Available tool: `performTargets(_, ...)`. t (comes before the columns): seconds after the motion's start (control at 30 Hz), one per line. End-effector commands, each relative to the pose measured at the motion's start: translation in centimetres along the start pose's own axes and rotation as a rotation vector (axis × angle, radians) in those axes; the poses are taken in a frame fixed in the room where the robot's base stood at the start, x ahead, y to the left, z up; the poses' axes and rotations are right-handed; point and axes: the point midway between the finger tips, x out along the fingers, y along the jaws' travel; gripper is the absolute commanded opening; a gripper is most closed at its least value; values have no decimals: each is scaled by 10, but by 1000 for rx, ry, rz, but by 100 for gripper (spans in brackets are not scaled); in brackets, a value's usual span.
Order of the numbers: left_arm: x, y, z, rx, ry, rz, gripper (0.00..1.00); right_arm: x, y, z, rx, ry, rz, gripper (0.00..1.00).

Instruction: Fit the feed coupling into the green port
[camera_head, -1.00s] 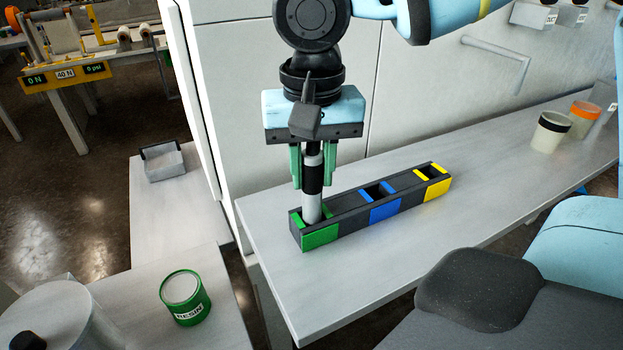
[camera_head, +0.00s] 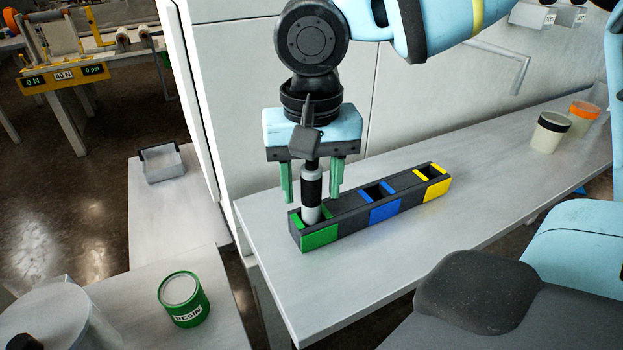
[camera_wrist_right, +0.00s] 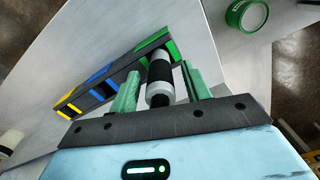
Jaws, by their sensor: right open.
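The feed coupling (camera_head: 312,190), a white cylinder with a black band and a dark top, stands upright with its lower end in the green port (camera_head: 320,236) of the dark port block. It also shows in the right wrist view (camera_wrist_right: 160,75). My right gripper (camera_head: 311,194) is open, with its green fingers apart on both sides of the coupling and clear of it. The fingers show in the right wrist view too (camera_wrist_right: 158,85). How deep the coupling sits is hidden by the port's walls. My left gripper is not in view.
The block's blue port (camera_head: 384,212) and yellow port (camera_head: 433,190) are empty. The block lies on a grey bench (camera_head: 300,290). A green resin can (camera_head: 186,310) and a grey bin (camera_head: 162,165) stand to the left. Cups (camera_head: 550,133) stand at the far right.

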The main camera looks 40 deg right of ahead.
Motion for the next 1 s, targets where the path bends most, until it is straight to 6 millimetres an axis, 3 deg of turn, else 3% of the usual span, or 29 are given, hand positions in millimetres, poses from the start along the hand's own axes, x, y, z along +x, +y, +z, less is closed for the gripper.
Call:
performTargets(0.27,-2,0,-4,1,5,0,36,-19,0,-1,2,4,-2,48)
performTargets(0.7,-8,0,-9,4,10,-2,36,-102,0,0,1,3,-1,48)
performTargets(1.0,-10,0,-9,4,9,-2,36,-123,0,0,0,0,-1,48)
